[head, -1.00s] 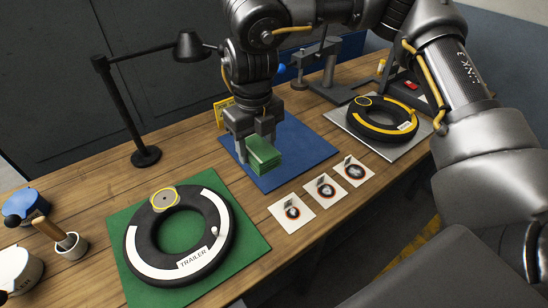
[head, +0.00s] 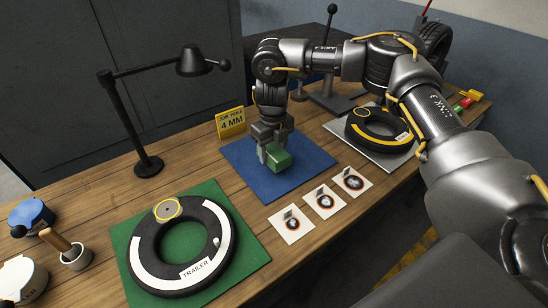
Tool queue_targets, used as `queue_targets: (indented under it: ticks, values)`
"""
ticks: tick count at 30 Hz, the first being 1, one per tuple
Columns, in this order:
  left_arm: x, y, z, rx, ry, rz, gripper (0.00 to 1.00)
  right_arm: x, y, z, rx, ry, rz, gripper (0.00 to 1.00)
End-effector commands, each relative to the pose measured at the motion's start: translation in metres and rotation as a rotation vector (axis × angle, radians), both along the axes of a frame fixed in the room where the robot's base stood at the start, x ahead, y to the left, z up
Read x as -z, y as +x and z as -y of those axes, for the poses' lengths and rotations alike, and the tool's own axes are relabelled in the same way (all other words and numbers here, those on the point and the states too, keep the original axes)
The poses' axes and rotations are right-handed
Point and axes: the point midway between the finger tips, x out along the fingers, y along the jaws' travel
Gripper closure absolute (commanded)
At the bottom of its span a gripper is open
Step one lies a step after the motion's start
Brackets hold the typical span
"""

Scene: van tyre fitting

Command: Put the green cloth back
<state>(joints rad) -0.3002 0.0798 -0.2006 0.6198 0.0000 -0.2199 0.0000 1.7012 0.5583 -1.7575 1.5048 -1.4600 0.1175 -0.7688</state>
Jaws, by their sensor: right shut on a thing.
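The green cloth (head: 279,161) is a small folded block in the head view. My right gripper (head: 271,154) is shut on it, with the fingers pointing down. The cloth is at or just above the blue mat (head: 247,177); I cannot tell whether it touches the mat. Part of the cloth is hidden by the gripper. My left gripper is not in view.
A tyre marked TRAILER (head: 148,255) lies on a green mat (head: 253,250) at the front left. Another tyre (head: 366,135) lies on a pale mat at right. Several white cards (head: 291,232) lie between. A black lamp (head: 148,167) and yellow sign (head: 231,122) stand behind.

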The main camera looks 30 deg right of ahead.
Motion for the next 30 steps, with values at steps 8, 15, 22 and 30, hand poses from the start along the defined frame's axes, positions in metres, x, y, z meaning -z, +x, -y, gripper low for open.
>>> queue_targets:
  ticks: [8, 15, 22, 30]
  values:
    - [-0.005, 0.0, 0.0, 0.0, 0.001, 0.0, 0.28, 0.032, 0.002, 0.003, 0.003, 0.001, -0.004, 0.64]
    - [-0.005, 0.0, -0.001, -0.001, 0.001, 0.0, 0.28, 0.037, 0.003, 0.004, 0.002, -0.001, -0.001, 0.64]
    - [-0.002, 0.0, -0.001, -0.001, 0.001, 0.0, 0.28, 0.041, 0.003, 0.004, 0.002, 0.0, -0.002, 0.64]
    - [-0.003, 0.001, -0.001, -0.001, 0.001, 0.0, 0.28, 0.04, 0.003, 0.004, 0.001, 0.0, -0.001, 0.24]
